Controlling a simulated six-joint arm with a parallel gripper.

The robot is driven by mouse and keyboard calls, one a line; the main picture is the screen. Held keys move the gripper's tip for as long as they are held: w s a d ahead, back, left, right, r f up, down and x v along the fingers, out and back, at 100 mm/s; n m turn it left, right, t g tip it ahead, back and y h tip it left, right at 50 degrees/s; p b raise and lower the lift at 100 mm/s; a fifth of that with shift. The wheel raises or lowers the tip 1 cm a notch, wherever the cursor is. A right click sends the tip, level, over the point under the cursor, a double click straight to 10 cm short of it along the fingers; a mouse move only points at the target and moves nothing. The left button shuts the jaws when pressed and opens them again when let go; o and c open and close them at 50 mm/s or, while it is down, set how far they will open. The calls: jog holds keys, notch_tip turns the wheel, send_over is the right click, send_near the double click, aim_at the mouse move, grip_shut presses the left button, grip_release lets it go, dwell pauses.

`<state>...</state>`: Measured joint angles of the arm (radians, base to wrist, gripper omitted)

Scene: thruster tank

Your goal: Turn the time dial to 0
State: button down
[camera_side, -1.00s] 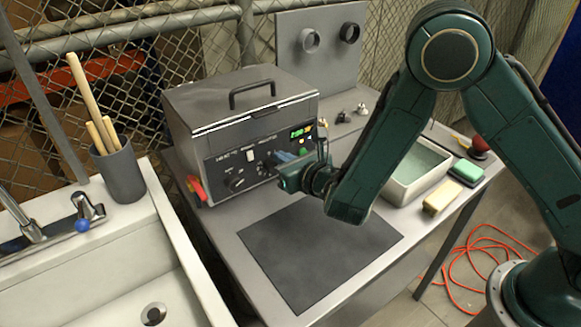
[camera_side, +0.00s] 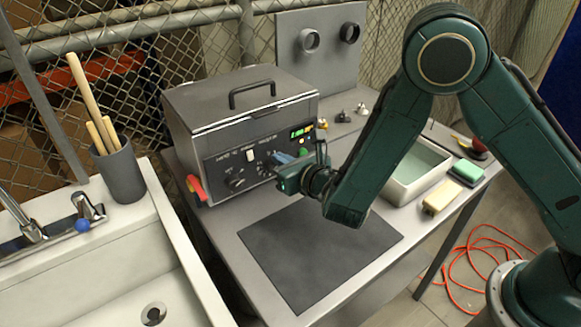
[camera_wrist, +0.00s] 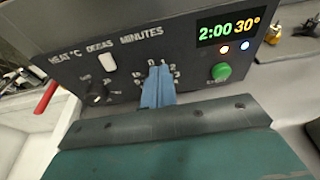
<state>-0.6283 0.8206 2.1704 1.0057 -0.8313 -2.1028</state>
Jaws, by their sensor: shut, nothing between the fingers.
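The grey tank (camera_side: 190,125) stands at the back of the table with its dark control panel (camera_wrist: 125,60) facing me. My gripper (camera_side: 280,157) is at the panel's right half. In the wrist view its blue fingers (camera_wrist: 159,72) are shut together with nothing between them, right in front of the time dial under the word MINUTES. The fingers hide the dial's knob, so its pointer cannot be read. Scale marks with 0 and 1 show above the fingertips. I cannot tell whether the fingers touch the knob. The display (camera_wrist: 228,27) reads 2:00 and 30°.
The heat knob (camera_wrist: 97,94) and a white switch (camera_wrist: 108,62) are left of my fingers, and a green button (camera_wrist: 221,72) is right. A red-handled part (camera_side: 196,187) is at the tank's left corner. A tray of liquid (camera_side: 402,192) stands right. The dark mat (camera_side: 310,255) is clear.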

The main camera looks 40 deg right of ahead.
jog(key=shift+a, duration=0.8)
jog(key=shift+r, duration=0.45)
jog(key=f+v, duration=0.1)
jog(key=v, duration=0.4)
jog(key=shift+s+f, duration=0.15)
jog(key=shift+s, duration=0.4)
dwell(0.4)
